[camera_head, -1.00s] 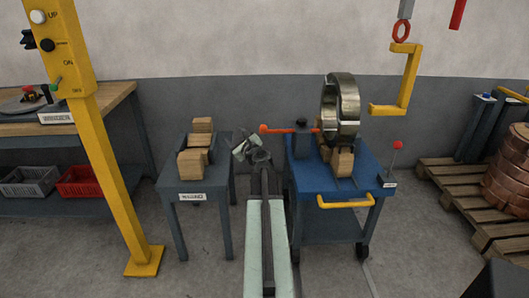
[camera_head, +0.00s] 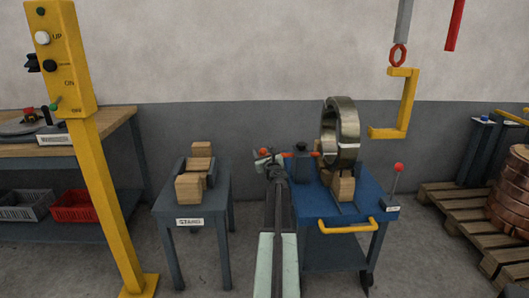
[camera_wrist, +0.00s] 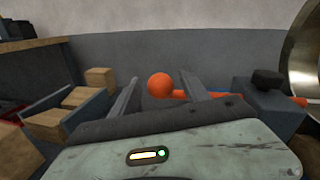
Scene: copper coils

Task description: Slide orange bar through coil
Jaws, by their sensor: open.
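The orange bar (camera_head: 300,155) lies level on a post on the blue cart, its ball end (camera_head: 264,153) pointing left and its other end close to the coil. The metal coil (camera_head: 341,132) stands upright on wooden blocks on the cart. My gripper (camera_head: 262,158) is at the bar's ball end, left of the cart. In the wrist view, the ball (camera_wrist: 161,85) shows between the two open fingers (camera_wrist: 160,92), and the bar (camera_wrist: 215,95) runs right behind the right finger. Whether the fingers touch the ball cannot be told. The coil's edge (camera_wrist: 306,50) shows at the right.
A small table with wooden blocks (camera_head: 190,188) stands left of my arm. A yellow control post (camera_head: 92,170) stands further left. A yellow hook (camera_head: 403,103) hangs right of the coil. A red-knobbed lever (camera_head: 397,185) is on the cart's right corner.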

